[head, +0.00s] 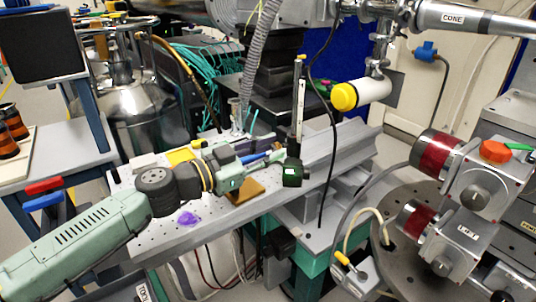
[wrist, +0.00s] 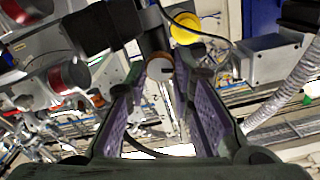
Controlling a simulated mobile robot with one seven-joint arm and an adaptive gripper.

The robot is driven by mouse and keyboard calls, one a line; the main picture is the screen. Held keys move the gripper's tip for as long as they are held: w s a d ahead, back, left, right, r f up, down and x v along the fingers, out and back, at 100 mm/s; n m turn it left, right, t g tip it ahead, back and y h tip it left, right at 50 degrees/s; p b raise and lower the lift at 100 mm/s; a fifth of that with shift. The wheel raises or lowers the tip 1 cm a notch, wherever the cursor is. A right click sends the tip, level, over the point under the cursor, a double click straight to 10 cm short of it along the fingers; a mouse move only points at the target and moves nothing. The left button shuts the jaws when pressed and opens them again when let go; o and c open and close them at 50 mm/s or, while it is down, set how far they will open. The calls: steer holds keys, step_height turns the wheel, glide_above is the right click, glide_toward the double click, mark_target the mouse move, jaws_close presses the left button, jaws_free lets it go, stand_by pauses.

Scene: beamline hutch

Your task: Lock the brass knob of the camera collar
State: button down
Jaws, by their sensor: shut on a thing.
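My gripper (head: 268,158) reaches in from the lower left, with its fingertips close to an upright post (head: 300,105) above the grey rail. A dark block (head: 292,174), which may be part of the camera collar, sits low on this post. In the wrist view my gripper (wrist: 159,82) has its two purple-padded fingers on either side of a small round knob (wrist: 159,69). The knob has a pale face and a brass-coloured rim, and my gripper is shut on it. Its lock mark cannot be read. In the head view the fingers and dark block hide the knob.
A white cylinder with a yellow cap (head: 345,97) hangs behind and right of the post; the cap shows in the wrist view (wrist: 185,28). A black cable (head: 333,130) hangs near the post. Red-banded motor housings (head: 437,153) stand at right. A purple item (head: 188,218) lies on the perforated board.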

steer(key=m, duration=0.1)
steer(key=m+b, duration=0.2)
steer(key=m, duration=0.1)
steer(key=shift+f, duration=0.25)
steer(key=m+b, duration=0.3)
steer(key=shift+s+m, duration=0.1)
steer(key=shift+m, duration=0.2)
steer(key=m+b, duration=0.3)
steer(key=m, duration=0.1)
steer(key=shift+f+b, duration=0.1)
steer(key=shift+b, duration=0.3)
steer(key=shift+m+b, duration=1.1)
steer(key=shift+m, duration=0.4)
steer(key=c, duration=1.4)
jaws_free()
